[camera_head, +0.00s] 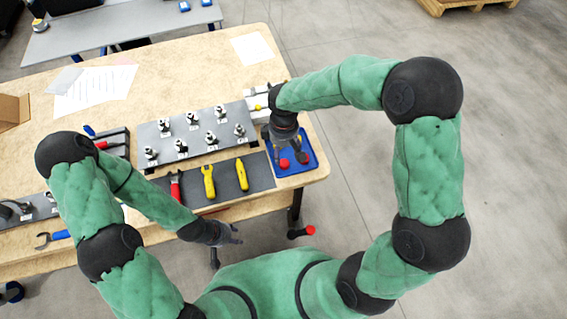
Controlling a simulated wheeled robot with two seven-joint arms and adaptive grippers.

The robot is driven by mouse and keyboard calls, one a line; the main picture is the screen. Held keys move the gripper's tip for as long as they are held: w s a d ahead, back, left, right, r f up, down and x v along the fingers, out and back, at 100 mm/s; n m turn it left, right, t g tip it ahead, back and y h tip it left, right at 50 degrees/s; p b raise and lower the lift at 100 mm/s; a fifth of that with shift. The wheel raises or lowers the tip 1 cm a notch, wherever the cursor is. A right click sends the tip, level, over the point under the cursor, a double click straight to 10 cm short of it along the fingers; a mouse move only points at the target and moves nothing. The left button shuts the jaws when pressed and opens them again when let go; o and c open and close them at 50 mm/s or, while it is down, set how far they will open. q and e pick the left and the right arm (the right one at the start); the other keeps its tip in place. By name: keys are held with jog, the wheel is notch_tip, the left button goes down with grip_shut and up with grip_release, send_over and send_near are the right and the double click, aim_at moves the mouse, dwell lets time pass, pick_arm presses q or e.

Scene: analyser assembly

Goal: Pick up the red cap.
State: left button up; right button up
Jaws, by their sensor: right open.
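Two small red caps lie in the blue tray (311,147) at the right end of the table, a left one (283,163) and a right one (303,159). My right gripper (289,154) points down over the tray, open, with its fingers close to the caps. The fingers and wrist hide part of the tray, and I cannot tell whether they touch a cap. My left gripper (236,235) hangs in front of the table's front edge, away from the tray; its fingers look apart and empty.
A grey plate (200,131) with several metal fittings lies left of the tray. A dark mat (222,184) in front holds red-handled and yellow tools. White fixtures (258,101) stand behind the tray. Papers (95,90) lie at the back left. Floor is open on the right.

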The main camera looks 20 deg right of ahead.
aim_at(284, 162)
jog(key=shift+w+f, duration=0.1)
jog(key=shift+f, duration=0.7)
jog(key=f, duration=0.1)
jog(key=f+b, duration=0.2)
jog(key=f, duration=0.1)
jog(key=shift+s, duration=0.25)
jog(key=shift+f+b, duration=0.3)
jog(key=shift+f, duration=0.25)
jog(key=c, duration=0.9)
